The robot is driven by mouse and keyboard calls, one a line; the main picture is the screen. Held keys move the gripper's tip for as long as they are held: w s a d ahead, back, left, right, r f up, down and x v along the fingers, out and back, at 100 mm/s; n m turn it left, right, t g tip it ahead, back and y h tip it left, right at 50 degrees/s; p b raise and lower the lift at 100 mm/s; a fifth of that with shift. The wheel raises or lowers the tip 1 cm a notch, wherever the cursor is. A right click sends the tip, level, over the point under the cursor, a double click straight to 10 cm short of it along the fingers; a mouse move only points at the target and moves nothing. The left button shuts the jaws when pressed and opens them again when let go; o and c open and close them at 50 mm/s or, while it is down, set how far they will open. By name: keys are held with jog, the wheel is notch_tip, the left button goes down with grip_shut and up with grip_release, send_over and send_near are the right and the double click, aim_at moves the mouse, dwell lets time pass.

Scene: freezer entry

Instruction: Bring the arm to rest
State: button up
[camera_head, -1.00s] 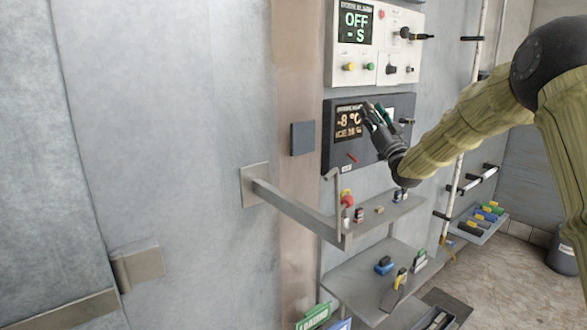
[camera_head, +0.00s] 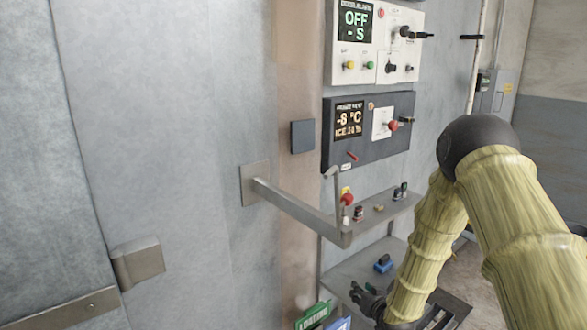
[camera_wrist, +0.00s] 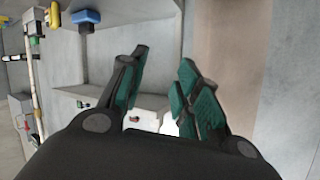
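My arm, in a yellow sleeve with a black joint, reaches down on the right of the head view. My gripper (camera_head: 362,298) is low there, in front of the lower shelf (camera_head: 345,272). In the wrist view my gripper (camera_wrist: 160,82) shows two dark fingers with green pads. They stand apart with nothing held between them. In the head view the arm hides part of the lower shelf and what lies on it.
A control panel (camera_head: 398,75) reading OFF hangs above a dark panel (camera_head: 370,152) reading -8 °C. A door handle bar (camera_head: 295,208) juts out near the upper shelf (camera_head: 400,207). A blue item (camera_head: 383,264) lies on the lower shelf, close above my gripper.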

jog(key=s+f+g+h, duration=0.1)
jog(key=s+f+g, duration=0.2)
jog(key=s+f, duration=0.75)
jog(key=s+f+g, duration=0.3)
jog(key=s+f, duration=0.4)
jog(key=s, duration=0.7)
jog(key=s+f+g, duration=0.2)
jog(key=s+g, duration=0.1)
jog(key=s, duration=1.1)
jog(key=s+d+f+g+h, duration=0.1)
jog(key=s+g, duration=0.3)
jog(key=s, duration=1)
jog(key=shift+s+f+n, duration=0.25)
jog(key=shift+f+n, duration=0.05)
jog(key=shift+f, duration=0.35)
